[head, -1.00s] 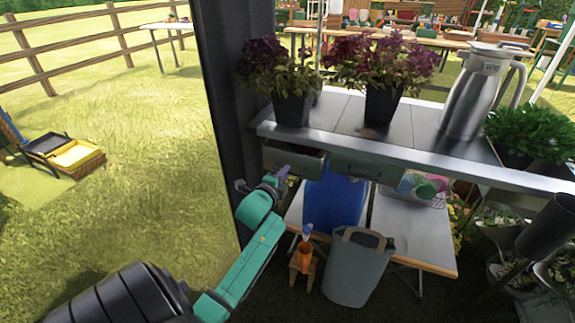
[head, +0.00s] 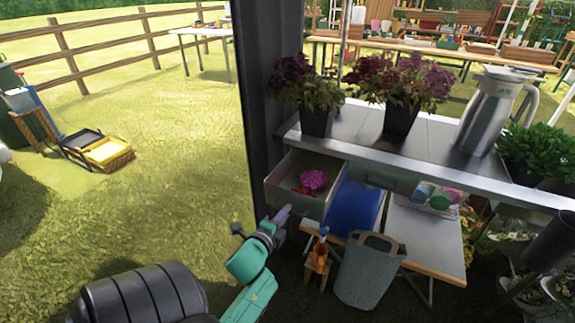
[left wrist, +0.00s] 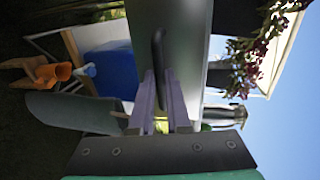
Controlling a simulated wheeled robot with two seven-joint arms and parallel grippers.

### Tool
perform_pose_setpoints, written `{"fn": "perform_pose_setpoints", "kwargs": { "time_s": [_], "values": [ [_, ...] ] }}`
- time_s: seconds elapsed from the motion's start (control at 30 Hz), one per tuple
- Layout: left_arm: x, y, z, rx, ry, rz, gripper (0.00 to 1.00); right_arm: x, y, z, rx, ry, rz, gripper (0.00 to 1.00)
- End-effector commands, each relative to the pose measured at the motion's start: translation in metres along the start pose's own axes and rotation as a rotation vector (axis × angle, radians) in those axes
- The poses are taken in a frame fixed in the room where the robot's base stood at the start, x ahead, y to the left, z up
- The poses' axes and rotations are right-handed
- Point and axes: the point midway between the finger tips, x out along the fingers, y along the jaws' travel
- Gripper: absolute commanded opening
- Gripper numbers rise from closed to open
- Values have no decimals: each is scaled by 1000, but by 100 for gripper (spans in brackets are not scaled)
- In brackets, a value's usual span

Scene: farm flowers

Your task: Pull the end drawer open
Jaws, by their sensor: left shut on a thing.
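The end drawer (head: 290,192), a grey box under the left end of the metal-topped table, stands pulled out. A bright pink item and a small red item lie inside it. My left gripper (head: 283,214) is at the lower front of the drawer. In the left wrist view, my left gripper (left wrist: 163,105) is shut on the dark bar handle (left wrist: 157,55) of the grey drawer front (left wrist: 190,35). My right gripper is out of view.
Potted purple plants (head: 316,122) and a steel jug (head: 487,112) stand on the metal tabletop (head: 350,132). A dark post (head: 265,90) rises just left of the drawer.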

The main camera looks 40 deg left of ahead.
Motion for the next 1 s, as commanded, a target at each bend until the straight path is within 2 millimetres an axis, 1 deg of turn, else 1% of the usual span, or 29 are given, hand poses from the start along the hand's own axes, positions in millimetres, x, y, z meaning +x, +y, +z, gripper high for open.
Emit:
{"fn": "perform_pose_setpoints", "kwargs": {
  "time_s": [0.27,0.3,0.37,0.63,0.73,0.83,1.0],
  "values": [
    [0,0,0,0,0,0,0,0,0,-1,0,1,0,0],
    [0,0,0,0,0,0,22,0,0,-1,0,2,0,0],
    [0,0,0,0,0,0,44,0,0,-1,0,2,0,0],
    [0,0,0,0,0,0,44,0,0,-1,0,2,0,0],
    [-6,1,0,0,0,1,44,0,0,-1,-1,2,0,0],
    [-23,1,0,-2,0,3,44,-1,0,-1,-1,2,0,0],
    [-60,2,0,-1,-1,4,44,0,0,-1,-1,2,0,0]
  ]
}}
